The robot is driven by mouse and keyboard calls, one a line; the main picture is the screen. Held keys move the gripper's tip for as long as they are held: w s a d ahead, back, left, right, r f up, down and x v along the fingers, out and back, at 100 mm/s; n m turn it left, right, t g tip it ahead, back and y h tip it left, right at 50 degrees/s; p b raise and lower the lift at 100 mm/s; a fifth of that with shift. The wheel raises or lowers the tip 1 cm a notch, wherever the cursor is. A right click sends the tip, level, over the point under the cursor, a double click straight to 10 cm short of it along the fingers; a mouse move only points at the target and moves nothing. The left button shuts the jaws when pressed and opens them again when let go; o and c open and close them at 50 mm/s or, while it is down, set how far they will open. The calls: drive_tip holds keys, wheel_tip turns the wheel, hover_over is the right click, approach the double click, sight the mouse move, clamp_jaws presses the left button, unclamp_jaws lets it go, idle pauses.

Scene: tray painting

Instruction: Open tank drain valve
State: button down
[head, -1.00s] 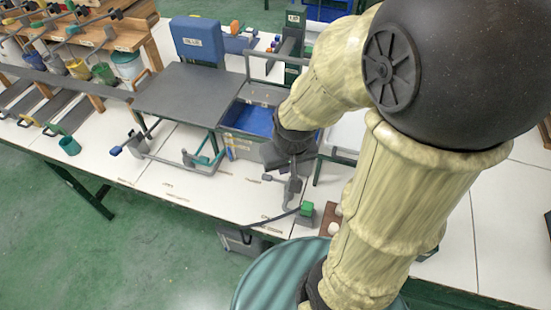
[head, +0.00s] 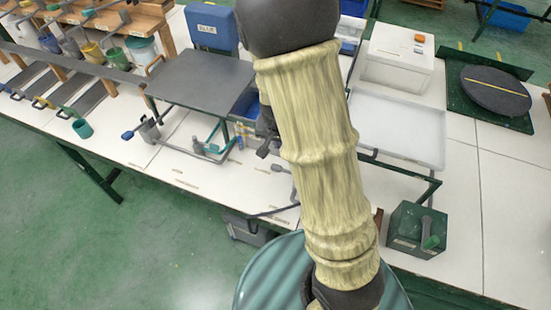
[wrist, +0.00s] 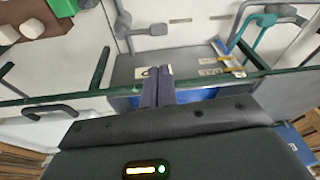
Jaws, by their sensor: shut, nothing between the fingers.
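The tank appears in the wrist view as a grey box front (wrist: 195,62) with a strip of blue inside beyond its rim. In the head view only a little of its blue inside (head: 247,104) shows beside my arm. A grey fitting with a knobbed lever (wrist: 148,30), seemingly the drain valve, sticks out in front of the tank. In the head view its knob end (head: 278,168) shows; the rest is behind my arm. My gripper (wrist: 158,72) is shut and empty, over the tank's rim and apart from the lever.
A teal-handled bracket (wrist: 262,20) stands beside the tank front, and a green bar (wrist: 55,98) crosses near my fingers. In the head view, a white tray (head: 400,130) and dark green box (head: 418,228) lie right of my arm. A dark plate (head: 200,80) lies left.

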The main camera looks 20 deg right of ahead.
drive_tip(key=shift+m+h, duration=0.6)
drive_tip(key=shift+m, duration=0.3)
drive_tip(key=w+f, duration=0.1)
drive_tip(key=w, duration=0.1)
drive_tip(key=w+d+f, duration=0.1)
drive_tip(key=f, duration=0.1)
drive_tip(key=shift+w+f, duration=0.2)
drive_tip(key=shift+w, duration=0.2)
drive_tip(key=shift+f, duration=0.1)
wheel_tip(320, 180, down, 9)
drive_tip(key=p, duration=0.1)
drive_tip(key=shift+s+a+f, duration=0.15)
drive_tip(key=shift+s+a, duration=0.05)
drive_tip(key=shift+a, duration=0.1)
